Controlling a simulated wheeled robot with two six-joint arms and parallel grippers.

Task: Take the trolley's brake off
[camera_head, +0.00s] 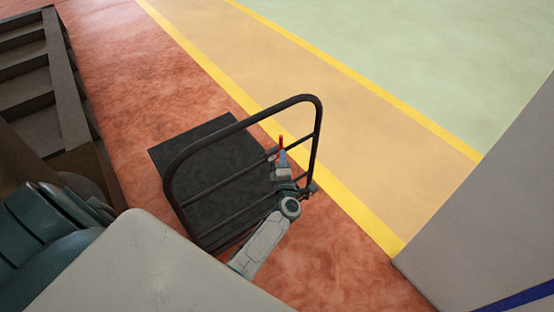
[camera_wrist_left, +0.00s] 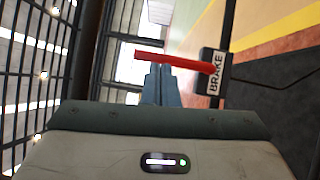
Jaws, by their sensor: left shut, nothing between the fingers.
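The trolley has a flat black platform (camera_head: 215,165) and a black hoop handle (camera_head: 302,99), and stands on the reddish floor. A red brake lever (camera_head: 281,142) sits at the handle's crossbar. In the left wrist view the red lever (camera_wrist_left: 178,61) runs sideways from a black block with a white "BRAKE" label (camera_wrist_left: 215,72). My left gripper (camera_head: 282,157) is shut and empty, with its blue-grey fingertips (camera_wrist_left: 159,76) right at the lever. The lever crosses just beyond the tips; I cannot tell whether they touch. My right gripper is out of view.
A dark rack with open compartments (camera_head: 35,90) stands at the upper left. A grey panel (camera_head: 480,210) rises at the right. Beyond the trolley, the yellow-lined lane (camera_head: 330,110) and the green floor (camera_head: 440,60) are clear.

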